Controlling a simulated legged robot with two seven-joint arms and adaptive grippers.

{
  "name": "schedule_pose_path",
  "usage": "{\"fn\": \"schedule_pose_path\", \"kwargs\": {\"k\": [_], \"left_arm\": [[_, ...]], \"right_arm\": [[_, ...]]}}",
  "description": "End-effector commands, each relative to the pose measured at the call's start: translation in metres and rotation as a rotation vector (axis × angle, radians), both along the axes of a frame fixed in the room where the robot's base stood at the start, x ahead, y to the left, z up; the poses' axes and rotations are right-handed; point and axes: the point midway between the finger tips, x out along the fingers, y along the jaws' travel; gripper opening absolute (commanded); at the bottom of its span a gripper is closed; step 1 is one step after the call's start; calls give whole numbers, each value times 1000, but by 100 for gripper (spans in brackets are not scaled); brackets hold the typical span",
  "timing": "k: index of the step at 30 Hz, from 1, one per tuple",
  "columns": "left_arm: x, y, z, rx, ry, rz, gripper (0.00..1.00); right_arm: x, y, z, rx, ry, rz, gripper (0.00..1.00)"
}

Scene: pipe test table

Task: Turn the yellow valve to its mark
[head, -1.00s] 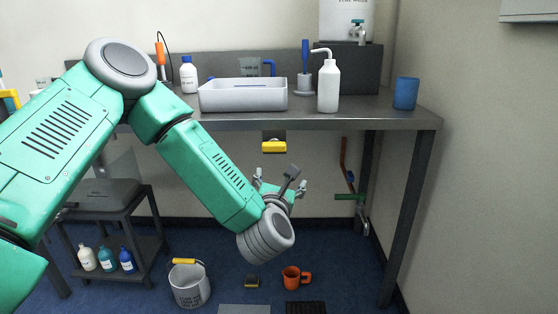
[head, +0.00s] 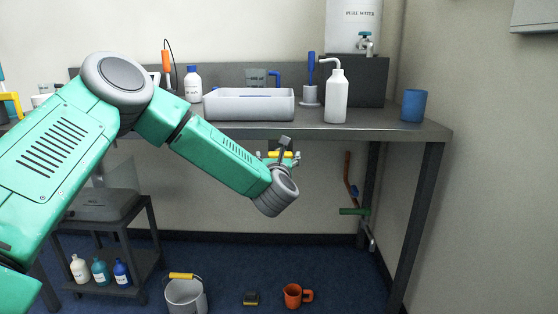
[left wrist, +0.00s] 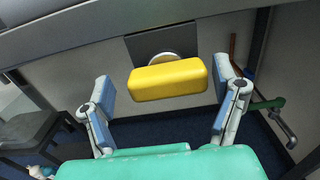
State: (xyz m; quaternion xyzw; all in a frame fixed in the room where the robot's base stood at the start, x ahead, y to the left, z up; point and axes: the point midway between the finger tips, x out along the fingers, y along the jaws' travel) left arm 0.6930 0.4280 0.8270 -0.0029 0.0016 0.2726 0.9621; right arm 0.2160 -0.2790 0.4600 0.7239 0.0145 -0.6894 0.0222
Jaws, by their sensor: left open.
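The yellow valve (head: 287,154) has a block-shaped handle under the front edge of the bench, partly hidden by my left gripper in the head view. In the left wrist view its yellow handle (left wrist: 168,80) lies nearly level, with a round pale hub and a dark plate behind it. My left gripper (head: 279,158) is open in front of the valve. In the left wrist view its two blue-padded fingers stand to the left and right of the handle, with a gap on each side. I cannot make out a mark. My right gripper is not in view.
The steel bench (head: 385,131) carries a white tray (head: 250,107), bottles and a blue cup (head: 413,105). A green-handled pipe (head: 354,211) is right of the valve, by the bench leg.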

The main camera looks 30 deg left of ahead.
Motion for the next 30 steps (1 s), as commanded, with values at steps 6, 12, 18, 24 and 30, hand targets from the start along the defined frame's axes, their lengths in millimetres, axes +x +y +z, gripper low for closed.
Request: {"fn": "schedule_pose_path", "kwargs": {"k": [6,12,18,24,30], "left_arm": [[6,-1,2,5,0,-3,81],[6,0,2,4,0,-3,70],[6,1,1,1,0,-5,31],[7,2,0,8,6,-3,31],[7,2,-1,59,38,-1,31]], "right_arm": [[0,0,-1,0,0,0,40],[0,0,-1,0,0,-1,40],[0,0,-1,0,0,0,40],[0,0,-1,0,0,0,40],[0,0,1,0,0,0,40]]}}
